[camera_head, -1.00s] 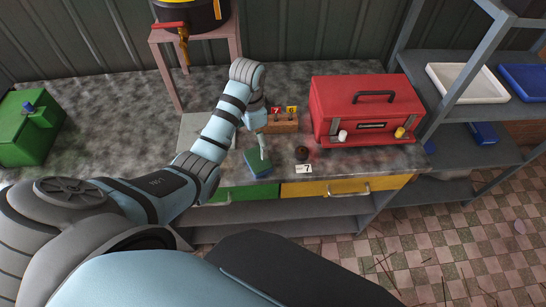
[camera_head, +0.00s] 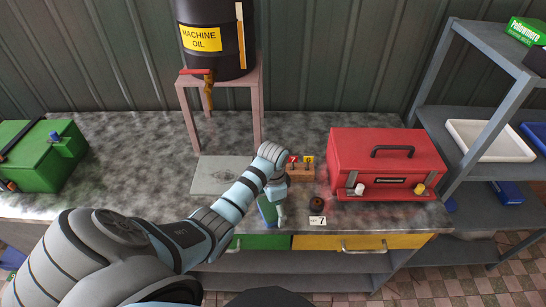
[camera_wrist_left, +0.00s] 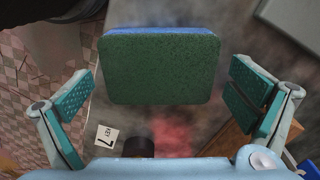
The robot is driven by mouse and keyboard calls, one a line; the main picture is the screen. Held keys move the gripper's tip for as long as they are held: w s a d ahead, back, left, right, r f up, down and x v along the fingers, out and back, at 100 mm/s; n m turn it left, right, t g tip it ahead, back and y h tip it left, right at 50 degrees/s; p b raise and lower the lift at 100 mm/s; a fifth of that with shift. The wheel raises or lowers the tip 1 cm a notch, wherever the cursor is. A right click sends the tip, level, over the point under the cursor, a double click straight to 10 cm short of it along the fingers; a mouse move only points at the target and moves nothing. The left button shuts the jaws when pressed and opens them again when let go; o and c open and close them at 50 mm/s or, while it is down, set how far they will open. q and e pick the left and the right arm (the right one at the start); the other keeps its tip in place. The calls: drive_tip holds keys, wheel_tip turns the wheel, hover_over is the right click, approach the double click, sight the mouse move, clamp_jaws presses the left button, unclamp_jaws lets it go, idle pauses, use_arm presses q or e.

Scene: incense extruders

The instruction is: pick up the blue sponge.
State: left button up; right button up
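The blue sponge (camera_head: 267,213) with a green scouring face is at the front edge of the worktop, partly hidden by my left gripper (camera_head: 279,215) in the head view. In the left wrist view the sponge (camera_wrist_left: 160,70) shows its green face to the camera, with a blue strip along its upper edge. My left gripper (camera_wrist_left: 160,103) is open there, one finger on each side of the sponge, with a visible gap on both sides. My right gripper is not in view.
A red toolbox (camera_head: 385,155) stands right of the sponge. A small dark round object (camera_head: 316,203) and a "KEY 7" card (camera_head: 317,221) are close by. A wooden key block (camera_head: 302,173) is behind. A grey plate (camera_head: 220,176) lies left.

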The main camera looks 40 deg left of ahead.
use_arm(q)
drive_tip(key=shift+r, duration=0.1)
drive_tip(key=c, duration=0.7)
drive_tip(key=shift+c, duration=0.2)
